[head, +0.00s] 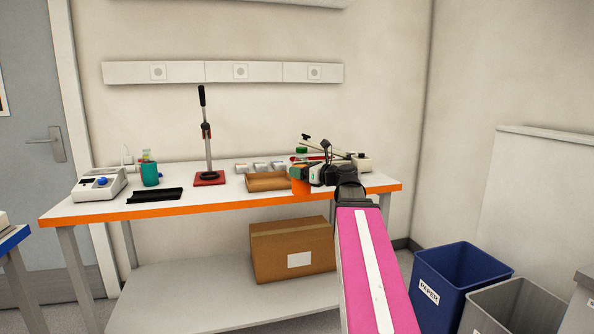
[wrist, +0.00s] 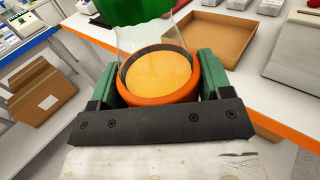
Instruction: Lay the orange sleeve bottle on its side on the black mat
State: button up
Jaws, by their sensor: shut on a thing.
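The orange sleeve bottle (head: 299,187) has a green cap, a clear body and an orange sleeve near its lower end. It looks upright, at the front edge of the table on the right. My gripper (head: 306,173) is shut on it. In the wrist view the green fingers of my gripper (wrist: 160,75) stand on both sides of the bottle (wrist: 160,97), around the sleeve. Whether its base touches anything is hidden. The black mat (head: 155,196) lies on the left part of the table, well left of my gripper, with nothing on it.
A shallow cardboard tray (head: 268,182) lies just left of the bottle and also shows in the wrist view (wrist: 238,50). A press with a tall lever (head: 208,178) stands between tray and mat. A teal container (head: 150,174) and a white device (head: 98,185) are near the mat.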

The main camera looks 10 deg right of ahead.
jog(key=shift+v, duration=2)
jog(key=shift+r, duration=0.1)
notch_tip(320, 180, up, 12)
